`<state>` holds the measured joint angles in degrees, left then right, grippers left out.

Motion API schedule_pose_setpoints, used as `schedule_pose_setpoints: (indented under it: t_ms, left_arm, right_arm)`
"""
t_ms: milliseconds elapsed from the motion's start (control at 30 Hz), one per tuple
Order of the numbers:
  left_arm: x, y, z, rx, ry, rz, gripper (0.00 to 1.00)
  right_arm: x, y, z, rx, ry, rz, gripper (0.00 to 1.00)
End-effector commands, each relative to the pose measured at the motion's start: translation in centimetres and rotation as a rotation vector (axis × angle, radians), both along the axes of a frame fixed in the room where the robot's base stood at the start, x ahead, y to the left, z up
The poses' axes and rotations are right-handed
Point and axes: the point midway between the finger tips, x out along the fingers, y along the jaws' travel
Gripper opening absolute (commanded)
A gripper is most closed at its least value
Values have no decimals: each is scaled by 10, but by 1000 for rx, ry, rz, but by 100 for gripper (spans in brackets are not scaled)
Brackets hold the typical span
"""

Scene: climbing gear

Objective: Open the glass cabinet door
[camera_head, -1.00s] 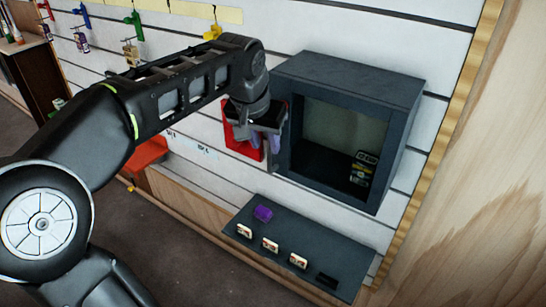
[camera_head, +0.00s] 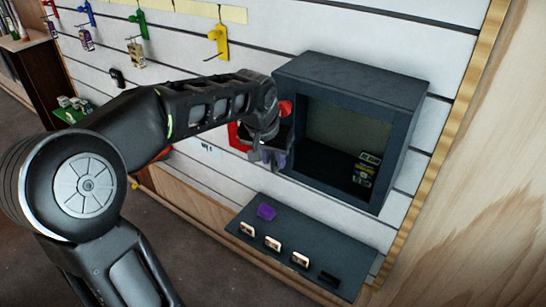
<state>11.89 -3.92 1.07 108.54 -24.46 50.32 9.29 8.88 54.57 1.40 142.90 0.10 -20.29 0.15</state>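The dark grey box-shaped cabinet (camera_head: 405,100) is mounted on the slatted wall, its front facing left and toward me. Its front is a dark frame around a see-through pane (camera_head: 345,135); I cannot make out whether the door stands ajar. A small labelled item (camera_head: 368,165) shows inside at the lower right. My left gripper (camera_head: 273,158) is at the cabinet's left front edge, with purplish fingertips pointing down. Whether it touches the frame, and how far apart its fingers are, is hard to tell. My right gripper is not in view.
A red object (camera_head: 238,137) is partly hidden behind my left gripper. Coloured hooks line the wall at upper left. A wooden panel (camera_head: 490,190) bounds the right side.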

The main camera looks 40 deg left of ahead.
Motion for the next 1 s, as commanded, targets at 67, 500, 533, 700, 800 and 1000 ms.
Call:
schedule_pose_setpoints:
  t_ms: [67,500,533,700,800,1000]
  left_arm:
    - [0,0,0,0,0,0,19]
    - [0,0,0,0,0,0,0]
    - [0,0,0,0,0,0,0]
    - [0,0,0,0,0,0,0]
    - [0,0,1,0,0,0,0]
    - [0,0,1,0,0,0,0]
  right_arm:
    - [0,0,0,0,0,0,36]
    - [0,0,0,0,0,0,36]
    - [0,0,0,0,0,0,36]
    - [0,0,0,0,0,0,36]
    - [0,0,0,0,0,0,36]
    - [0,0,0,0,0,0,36]
